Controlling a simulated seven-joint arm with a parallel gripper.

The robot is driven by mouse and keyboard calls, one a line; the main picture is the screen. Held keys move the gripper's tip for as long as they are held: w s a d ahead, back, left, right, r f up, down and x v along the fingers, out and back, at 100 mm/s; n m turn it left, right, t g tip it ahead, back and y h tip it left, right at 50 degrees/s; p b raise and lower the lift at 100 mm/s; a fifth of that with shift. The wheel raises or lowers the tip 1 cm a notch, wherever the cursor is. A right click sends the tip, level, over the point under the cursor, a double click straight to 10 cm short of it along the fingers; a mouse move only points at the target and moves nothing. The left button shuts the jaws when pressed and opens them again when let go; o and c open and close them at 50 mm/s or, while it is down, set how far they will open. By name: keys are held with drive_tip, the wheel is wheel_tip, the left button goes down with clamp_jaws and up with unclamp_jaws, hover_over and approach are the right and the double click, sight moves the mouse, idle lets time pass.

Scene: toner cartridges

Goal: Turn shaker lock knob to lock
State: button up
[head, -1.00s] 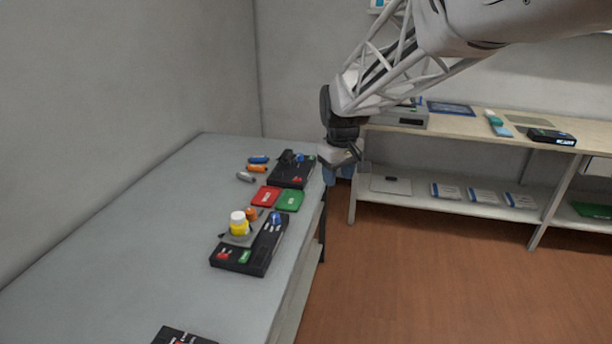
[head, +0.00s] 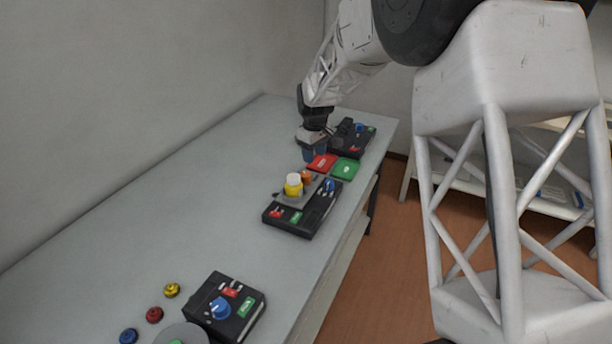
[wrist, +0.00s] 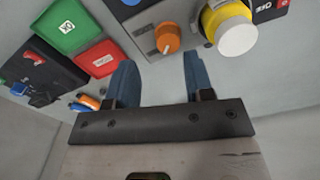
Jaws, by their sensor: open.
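The shaker is a black device (head: 290,221) with a grey platform on the table. An orange knob (head: 306,177) stands on the platform beside a yellow bottle with a white cap (head: 293,186); I take it as the lock knob. In the wrist view the orange knob (wrist: 167,38), with a pale pointer mark, lies just ahead of the gap between my fingertips. My gripper (head: 315,158) points down behind the knob, open and empty. Its two blue fingers (wrist: 158,65) show apart in the wrist view, with the yellow bottle (wrist: 228,26) to the right.
Red (head: 321,163) and green (head: 345,169) pads lie behind the shaker, with another black device (head: 350,140) beyond. A device with a blue knob (head: 220,308) and several small coloured knobs sit at the front. The table's left side is clear.

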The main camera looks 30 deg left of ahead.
sight(306, 174)
drive_tip(key=a+f, duration=0.2)
drive_tip(key=a, duration=0.1)
drive_tip(key=shift+n, duration=0.3)
drive_tip(key=shift+f, duration=0.15)
drive_tip(key=shift+f, duration=3.75)
drive_tip(key=shift+c, duration=0.2)
drive_tip(key=c, duration=0.6)
